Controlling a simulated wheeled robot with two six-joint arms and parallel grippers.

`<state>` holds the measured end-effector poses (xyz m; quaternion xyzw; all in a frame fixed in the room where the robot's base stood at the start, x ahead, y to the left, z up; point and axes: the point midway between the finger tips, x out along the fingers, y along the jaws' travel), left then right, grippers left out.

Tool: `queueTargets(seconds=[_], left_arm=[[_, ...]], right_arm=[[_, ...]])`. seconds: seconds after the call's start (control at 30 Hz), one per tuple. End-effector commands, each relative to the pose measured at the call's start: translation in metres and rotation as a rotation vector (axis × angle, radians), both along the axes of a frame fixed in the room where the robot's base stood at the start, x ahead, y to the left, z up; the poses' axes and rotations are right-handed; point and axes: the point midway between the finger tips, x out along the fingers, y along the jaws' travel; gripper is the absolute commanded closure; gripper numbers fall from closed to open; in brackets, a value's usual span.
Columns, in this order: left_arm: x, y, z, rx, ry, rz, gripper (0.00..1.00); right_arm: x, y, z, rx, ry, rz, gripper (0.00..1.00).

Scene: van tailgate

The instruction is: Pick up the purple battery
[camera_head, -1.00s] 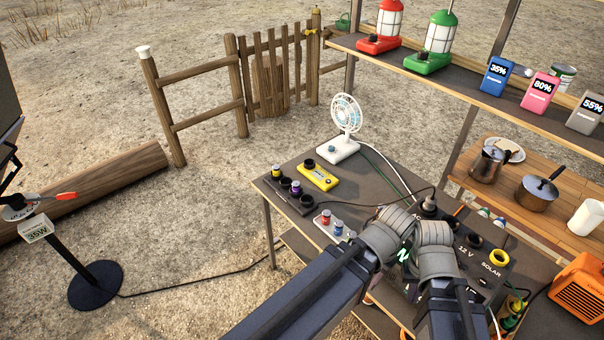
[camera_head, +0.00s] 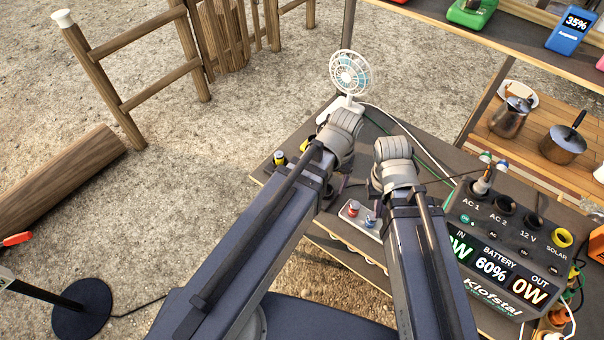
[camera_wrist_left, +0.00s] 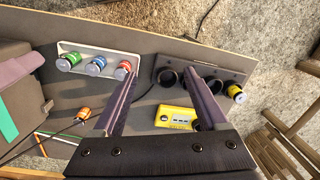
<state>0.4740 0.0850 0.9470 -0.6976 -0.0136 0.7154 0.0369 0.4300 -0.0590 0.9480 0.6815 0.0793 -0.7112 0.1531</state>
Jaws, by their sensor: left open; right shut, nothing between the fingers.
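I cannot make out the purple battery now. The dark battery rack (camera_wrist_left: 205,72) shows in the left wrist view with a yellow battery (camera_wrist_left: 236,93) at its right end and open dark sockets. One finger of my left gripper (camera_wrist_left: 158,74) covers part of this rack and may hide the purple battery. My left gripper is open and empty, its fingers spread above the table between a white tray (camera_wrist_left: 100,52) and the rack. In the head view, my left wrist hides most of the rack. My right gripper (camera_head: 375,203) is shut and empty near the white tray.
The white tray holds green (camera_wrist_left: 68,61), blue (camera_wrist_left: 95,65) and red (camera_wrist_left: 122,69) batteries. A yellow box (camera_wrist_left: 174,117) lies beside the rack. A white fan (camera_head: 350,73) stands behind my left wrist. The power station (camera_head: 500,235) with cables stands at right.

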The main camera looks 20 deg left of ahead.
Motion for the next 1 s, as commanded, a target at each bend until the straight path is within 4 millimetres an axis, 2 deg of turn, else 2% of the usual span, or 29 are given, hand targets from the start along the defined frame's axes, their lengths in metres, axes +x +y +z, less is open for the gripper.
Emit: queueTargets(seconds=[0.03, 0.1, 0.2, 0.3, 0.4, 0.57, 0.83, 1.0], left_arm=[[0.027, 0.014, -0.022, -0.01, -0.009, 0.12, 0.24], [0.05, 0.032, -0.034, -0.026, -0.021, 0.282, 0.24], [0.075, 0.057, -0.047, -0.044, -0.035, 0.474, 0.24], [0.09, 0.074, -0.054, -0.057, -0.043, 0.601, 0.24], [0.095, 0.082, -0.055, -0.061, -0.046, 0.662, 0.24], [0.095, 0.083, -0.056, -0.063, -0.048, 0.672, 0.24], [0.095, 0.083, -0.079, -0.062, -0.048, 0.669, 0.24], [0.095, 0.083, -0.08, -0.062, -0.047, 0.668, 0.24]], right_arm=[[0.0, 0.0, -0.022, 0.0, 0.0, 0.0, 1.0], [0.0, 0.0, -0.034, 0.0, 0.0, 0.0, 1.0], [0.0, 0.0, -0.046, 0.0, 0.0, 0.0, 1.0], [0.0, 0.0, -0.053, 0.0, 0.0, 0.0, 1.0], [0.0, 0.0, -0.054, 0.0, 0.0, 0.0, 1.0], [0.0, 0.0, -0.056, 0.0, 0.0, 0.0, 1.0], [0.0, 0.0, -0.079, 0.0, 0.0, 0.0, 1.0], [0.0, 0.0, -0.08, 0.0, 0.0, 0.0, 1.0]])
